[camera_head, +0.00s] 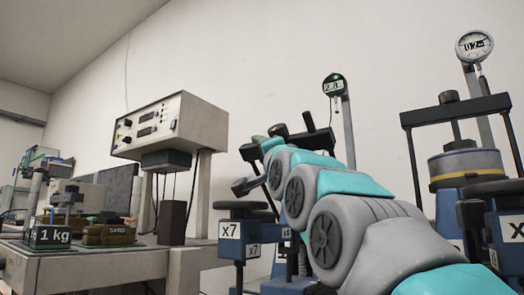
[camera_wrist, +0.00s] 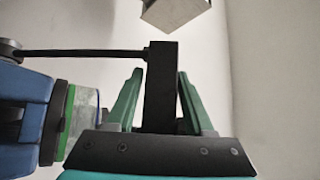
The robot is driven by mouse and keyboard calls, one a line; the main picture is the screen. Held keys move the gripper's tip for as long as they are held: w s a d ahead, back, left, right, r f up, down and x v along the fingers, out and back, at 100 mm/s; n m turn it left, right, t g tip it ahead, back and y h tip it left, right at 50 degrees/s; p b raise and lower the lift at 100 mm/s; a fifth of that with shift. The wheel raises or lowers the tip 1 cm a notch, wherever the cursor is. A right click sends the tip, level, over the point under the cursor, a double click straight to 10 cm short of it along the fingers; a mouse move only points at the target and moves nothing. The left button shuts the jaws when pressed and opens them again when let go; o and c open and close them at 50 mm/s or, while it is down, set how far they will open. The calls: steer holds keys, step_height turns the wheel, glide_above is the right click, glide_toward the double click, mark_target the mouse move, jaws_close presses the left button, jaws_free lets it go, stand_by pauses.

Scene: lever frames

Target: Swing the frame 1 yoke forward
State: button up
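A lever frame with a blue base and an "x7" label (camera_head: 229,231) stands at centre in the head view; I see no label "frame 1". My arm covers much of it, so its yoke is hard to make out there. In the wrist view a dark upright bar (camera_wrist: 162,85), perhaps part of the yoke, stands between the two green fingers of my gripper (camera_wrist: 161,72). The fingers are apart, with narrow gaps beside the bar. A thin dark rod (camera_wrist: 85,53) joins the bar's top from the left. My gripper also shows in the head view (camera_head: 262,140), partly hidden.
A second blue-based frame (camera_head: 470,165) with a black crossbar stands at right. A dial gauge (camera_head: 334,85) rises behind the centre frame. At left, a bench (camera_head: 85,265) holds a grey instrument box (camera_head: 172,125) and a 1 kg weight (camera_head: 52,236).

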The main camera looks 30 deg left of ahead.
mark_target(285, 134)
steer(key=o, duration=0.3)
steer(key=shift+s+d, duration=0.1)
steer(key=shift+s, duration=0.05)
steer(key=shift+s+d+f, duration=0.2)
steer(key=shift+s+d, duration=0.15)
steer(key=shift+d, duration=0.05)
steer(key=s+d, duration=0.5)
steer(key=s+d+p, duration=0.1)
steer(key=s+d, duration=0.1)
steer(key=d, duration=0.1)
steer(key=shift+s+r, duration=0.25)
steer(key=shift+r, duration=0.05)
steer(key=shift+s+d+f, duration=0.25)
steer(key=shift+s+d, duration=0.1)
